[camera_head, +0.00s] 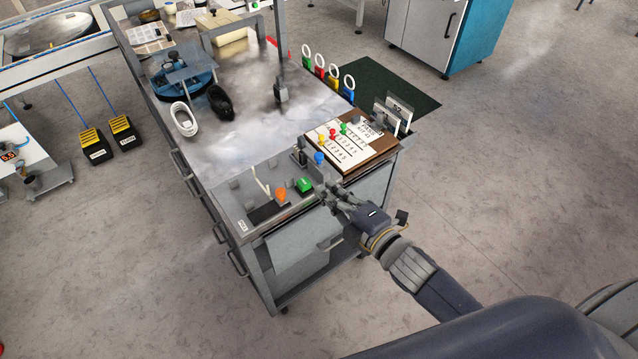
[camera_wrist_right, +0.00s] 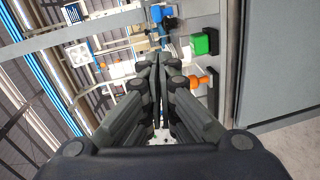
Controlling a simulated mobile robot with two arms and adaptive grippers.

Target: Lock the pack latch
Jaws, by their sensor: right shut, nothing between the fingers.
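My right gripper (camera_head: 327,190) is at the front edge of the workbench, beside the green block and the blue knob. Its fingers are closed together and empty, as the right wrist view (camera_wrist_right: 158,62) also shows. A grey front panel (camera_head: 236,208) carries an orange knob (camera_head: 281,195), a green block (camera_head: 304,185) and a blue knob (camera_head: 319,158). In the right wrist view the green block (camera_wrist_right: 205,42) and the orange knob (camera_wrist_right: 196,82) lie right of the fingers. I cannot tell which part is the pack latch. Contact with the fingers is unclear. My left gripper is not in view.
A board with colored pegs (camera_head: 352,153) lies right of the panel. Colored tags with white rings (camera_head: 333,78) line the bench's right edge. A black coil (camera_head: 220,102) and a white coil (camera_head: 184,119) lie farther back. The bench middle (camera_head: 240,140) is clear.

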